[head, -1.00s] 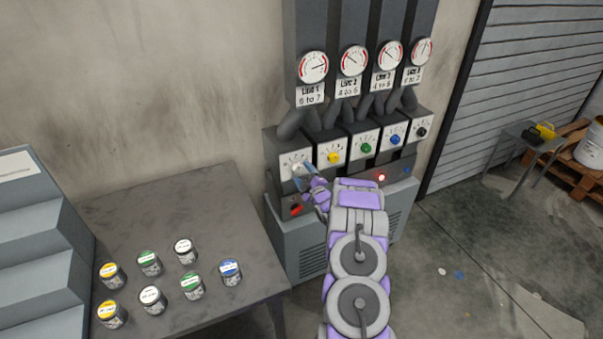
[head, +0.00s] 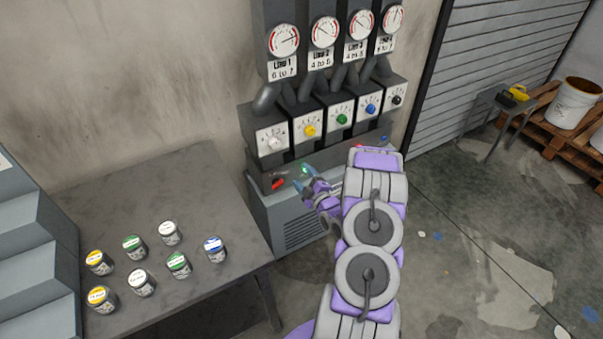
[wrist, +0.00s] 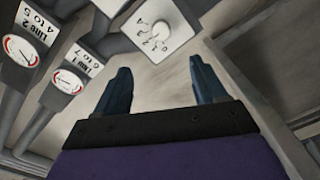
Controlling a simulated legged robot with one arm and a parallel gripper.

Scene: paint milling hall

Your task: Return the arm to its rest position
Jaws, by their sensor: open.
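My arm reaches forward in the head view, and my gripper (head: 303,178) is in front of the lower panel of the machine, below the row of knobs. Its two dark blue fingers are spread with nothing between them. In the wrist view my gripper (wrist: 162,88) is also open and empty. The white knob (head: 274,142) of the first line stands above and left of the fingers, apart from them. It also shows in the wrist view (wrist: 157,31). A green light (head: 304,170) shows on the panel close to the fingertips.
A table (head: 190,312) with several small paint jars stands on the left. Four gauges hang above the knobs, including the Line 1 gauge (head: 283,41). A red switch (head: 278,184) is on the panel. Open floor (head: 450,240) lies to the right, with a pallet (head: 562,128) beyond.

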